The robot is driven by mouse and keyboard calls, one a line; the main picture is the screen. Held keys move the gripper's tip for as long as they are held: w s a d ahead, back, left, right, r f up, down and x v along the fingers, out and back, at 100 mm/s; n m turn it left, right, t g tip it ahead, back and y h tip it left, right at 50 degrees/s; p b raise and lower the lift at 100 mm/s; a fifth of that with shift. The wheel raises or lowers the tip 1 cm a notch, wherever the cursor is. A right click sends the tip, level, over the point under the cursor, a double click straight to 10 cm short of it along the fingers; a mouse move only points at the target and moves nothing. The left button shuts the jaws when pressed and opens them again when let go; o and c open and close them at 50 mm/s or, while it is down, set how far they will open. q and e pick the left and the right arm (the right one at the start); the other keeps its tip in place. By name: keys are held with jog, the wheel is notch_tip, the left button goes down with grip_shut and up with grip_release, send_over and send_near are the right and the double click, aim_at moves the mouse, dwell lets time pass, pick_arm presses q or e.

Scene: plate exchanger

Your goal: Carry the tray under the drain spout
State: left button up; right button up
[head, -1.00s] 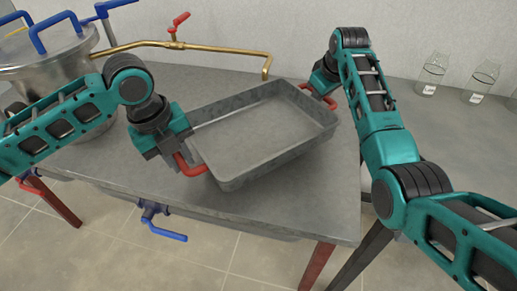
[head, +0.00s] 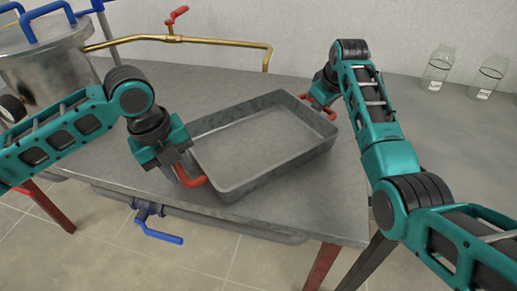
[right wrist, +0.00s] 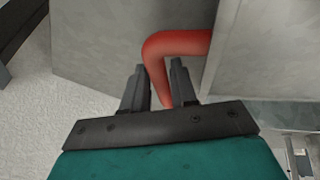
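The grey rectangular tray (head: 262,183) is empty, with a red handle at each end. It is over the table near the front edge; I cannot tell whether it touches the tabletop. My left gripper (head: 183,172) is at the left red handle (head: 194,180) and looks shut on it. My right gripper (head: 322,92) is at the far right handle, partly hidden by my arm. In the right wrist view, the fingers lie on both sides of the red handle (right wrist: 155,65). A brass pipe (head: 215,45) ends in a downturned spout (head: 267,62) behind the tray.
A metal vessel (head: 45,62) with blue handles stands at the back left. A blue-handled valve (head: 157,234) hangs below the front edge of the grey table (head: 330,222). Bare tabletop lies between tray and pipe.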

pick_arm(q)
jog(key=o, duration=0.3)
jog(key=shift+r, duration=0.1)
pick_arm(e)
jog(key=o, duration=0.3)
jog(key=shift+r, duration=0.1)
jog(key=shift+a, duration=0.1)
jog(key=shift+s, duration=0.1)
pick_arm(q)
jog(key=r, duration=0.4)
jog(key=a+r, duration=0.1)
jog(key=r, duration=0.2)
jog(key=s+r, duration=0.1)
jog(key=r, duration=0.3)
jog(key=shift+a+r, duration=0.35)
pick_arm(e)
jog(key=v, duration=1.2)
